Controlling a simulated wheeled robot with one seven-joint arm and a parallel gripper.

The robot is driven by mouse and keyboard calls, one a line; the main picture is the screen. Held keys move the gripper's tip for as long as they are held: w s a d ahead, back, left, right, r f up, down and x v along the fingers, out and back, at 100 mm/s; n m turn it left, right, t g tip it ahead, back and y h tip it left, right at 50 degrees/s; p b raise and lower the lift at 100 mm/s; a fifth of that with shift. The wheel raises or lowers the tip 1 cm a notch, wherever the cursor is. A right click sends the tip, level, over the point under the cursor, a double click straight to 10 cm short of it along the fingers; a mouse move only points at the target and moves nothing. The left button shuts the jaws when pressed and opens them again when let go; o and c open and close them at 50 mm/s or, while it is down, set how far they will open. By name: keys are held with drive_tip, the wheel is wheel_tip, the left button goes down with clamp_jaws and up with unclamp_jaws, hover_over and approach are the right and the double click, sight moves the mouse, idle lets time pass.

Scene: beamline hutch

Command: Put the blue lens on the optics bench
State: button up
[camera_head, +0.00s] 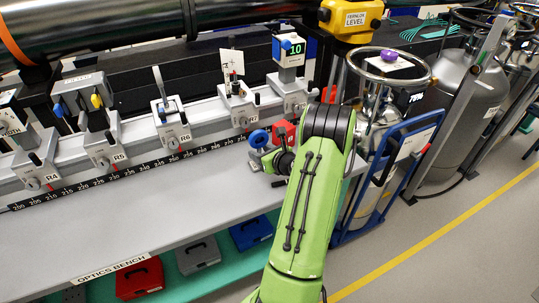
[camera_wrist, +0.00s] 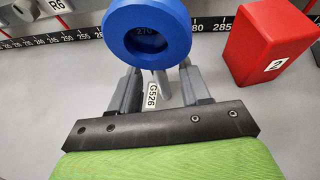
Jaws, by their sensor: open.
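The blue lens (camera_head: 258,138) is a thick blue ring on a short grey post, upright over the right end of the optics bench (camera_head: 90,235). In the wrist view the blue lens (camera_wrist: 178,38) is close in front of my gripper (camera_wrist: 160,78). The jaws are open, one finger on each side of the grey post, which carries a G526 label. I cannot tell whether the fingers touch the post. In the head view my gripper (camera_head: 270,160) is at the lens, partly hidden by my green arm. The lens's foot is partly hidden.
A red block marked 2 (camera_wrist: 270,48) stands close right of the lens. A black ruler strip (camera_head: 120,172) and a rail with several clamped mounts (camera_head: 172,128) run behind. A gas cylinder on a blue cart (camera_head: 405,165) stands to the right. The bench's front left is clear.

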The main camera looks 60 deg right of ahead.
drive_tip(key=v, duration=0.9)
drive_tip(key=w+a+r+n+g+y, duration=0.1)
drive_tip(key=w+a+r+n+y, duration=0.15)
drive_tip(key=a+n, duration=0.5)
drive_tip(key=w+a+r+n+g+y, duration=0.2)
drive_tip(key=w+a+n, duration=0.1)
drive_tip(key=a+n, duration=0.5)
drive_tip(key=w+a+r+n+g+y, duration=0.1)
drive_tip(key=w+a+r+n+y, duration=0.15)
drive_tip(key=a+n, duration=0.5)
drive_tip(key=s+a+r+n+g+h, duration=0.1)
drive_tip(key=s+a+r+n, duration=0.2)
drive_tip(key=s+a+n, duration=0.3)
drive_tip(key=s+a+r+n+g+h, duration=0.1)
drive_tip(key=s+a+r+n+g, duration=0.1)
drive_tip(key=s+a+n, duration=0.5)
drive_tip(key=s+r+n, duration=0.1)
drive_tip(key=s+n, duration=0.1)
drive_tip(key=n, duration=0.1)
drive_tip(key=shift+s+a+r+n+h+p, duration=0.2)
drive_tip(key=shift+s+r+n+h+p, duration=0.1)
drive_tip(key=shift+r+n, duration=0.1)
wheel_tip(320, 180, up, 7)
drive_tip(key=p, duration=0.6)
drive_tip(key=shift+p, duration=0.4)
drive_tip(key=shift+f, duration=0.1)
